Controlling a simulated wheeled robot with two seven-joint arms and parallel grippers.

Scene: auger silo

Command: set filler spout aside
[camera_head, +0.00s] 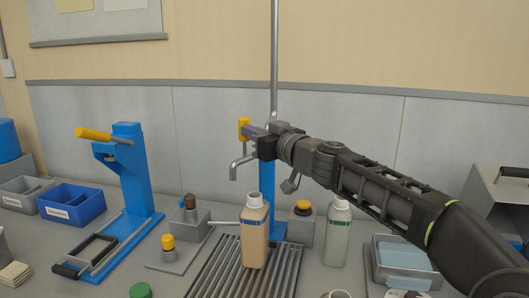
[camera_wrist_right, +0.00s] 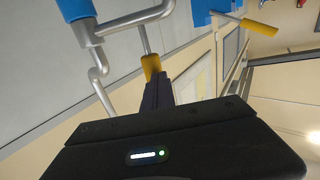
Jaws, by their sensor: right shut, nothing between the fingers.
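The filler spout (camera_head: 240,166), a grey downturned pipe, sticks out left from the blue stand (camera_head: 267,205). Its yellow handle (camera_head: 244,128) stands above the pipe. The grey pipe (camera_wrist_right: 135,20) and yellow handle (camera_wrist_right: 151,66) also show in the right wrist view. My right gripper (camera_head: 251,130) is shut and empty, its fingertips (camera_wrist_right: 154,82) right at the yellow handle; I cannot tell whether they touch it. A peach bottle (camera_head: 255,236) stands upright below the spout on a slatted grate (camera_head: 208,275). My left gripper is out of view.
A pale capped bottle (camera_head: 337,236) stands right of the grate. A yellow-topped button box (camera_head: 301,222) sits behind it. A blue lever press (camera_head: 133,170) and blue bin (camera_head: 71,204) are at left.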

